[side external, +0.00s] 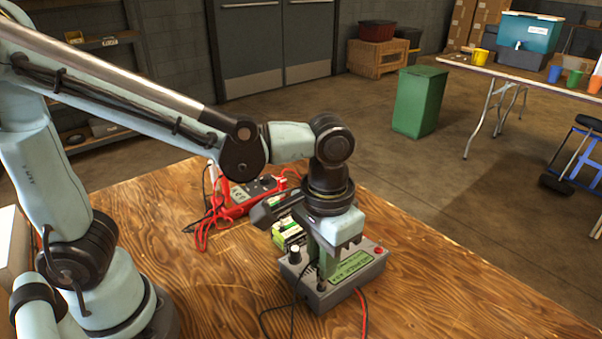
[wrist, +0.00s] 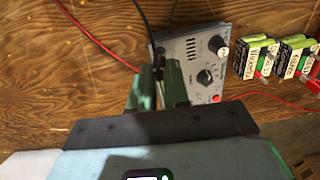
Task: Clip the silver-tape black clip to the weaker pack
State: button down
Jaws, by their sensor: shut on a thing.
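My gripper (wrist: 160,75) has its green fingers shut on a dark thing at the end of a black lead, which looks like the black clip (wrist: 158,72). The fingers mostly hide it, and I cannot make out silver tape. It is over the left edge of the grey charger (wrist: 195,60) in the wrist view. Two green-and-white battery packs (wrist: 253,60) (wrist: 292,55) sit right of the charger in the wrist view; green packs (side external: 288,234) show partly behind my gripper in the side view.
A meter (side external: 240,192) with tangled red leads (side external: 212,228) lies behind the packs. A red lead (wrist: 97,40) and black leads run across the wooden table (side external: 450,300) by the charger. The table's right and front areas are clear.

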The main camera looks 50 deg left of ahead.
jog(key=shift+r, duration=1.75)
jog(key=shift+r, duration=0.55)
jog(key=shift+a+r, duration=0.15)
jog(key=shift+r, duration=0.35)
jog(key=shift+a+r, duration=0.15)
jog(key=shift+r, duration=0.35)
jog(key=w+a, duration=0.2)
jog(key=a, duration=0.9)
jog(key=w+a, duration=0.3)
jog(key=a, duration=0.9)
jog(key=shift+w, duration=0.25)
jog(key=shift+f, duration=0.2)
jog(key=shift+f, duration=3.45)
jog(key=shift+f, duration=0.2)
